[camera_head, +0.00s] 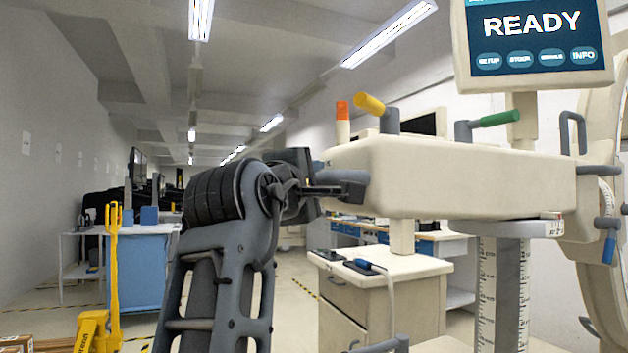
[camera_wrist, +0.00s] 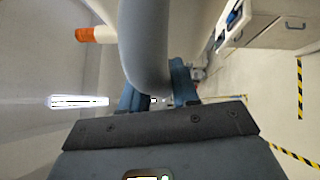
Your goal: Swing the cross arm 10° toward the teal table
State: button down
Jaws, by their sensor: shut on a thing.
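The cross arm (camera_head: 450,180) is a thick cream beam in the head view, reaching left from the column at the right. A grey looped handle (camera_head: 346,182) sticks out of its left end. My gripper (camera_head: 325,191) is at that end, shut on the handle, with its fingers partly hidden by my arm. In the wrist view the curved handle (camera_wrist: 145,45) runs down between the fingers of my gripper (camera_wrist: 157,98). I cannot make out a teal table for certain in either view.
Yellow-tipped (camera_head: 370,104) and green-tipped (camera_head: 497,119) levers stand on the beam. A READY screen (camera_head: 535,45) rises behind it. A scaled column (camera_head: 503,290) stands below. A cream cabinet (camera_head: 385,290) stands under the beam's left end. A yellow pallet jack (camera_head: 112,270) and blue cabinet (camera_head: 137,270) are left.

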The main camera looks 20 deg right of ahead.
jog(key=shift+m+g+h, duration=0.6)
jog(key=shift+g+h, duration=0.1)
jog(key=shift+w+r+p, duration=0.1)
jog(key=shift+w+p, duration=0.35)
jog(key=shift+w, duration=2.4)
jog(key=shift+w+d+m+g+h, duration=0.15)
jog(key=shift+w+m+g+h, duration=0.1)
jog(key=shift+w, duration=0.55)
jog(key=shift+w+d+m+g+h, duration=0.15)
jog(key=shift+w+g, duration=0.1)
jog(key=shift+w, duration=0.5)
jog(key=shift+w+f, duration=0.2)
jog(key=shift+w, duration=0.1)
jog(key=c, duration=0.9)
grip_release()
jog(key=shift+s, duration=0.15)
jog(key=shift+v, duration=3.85)
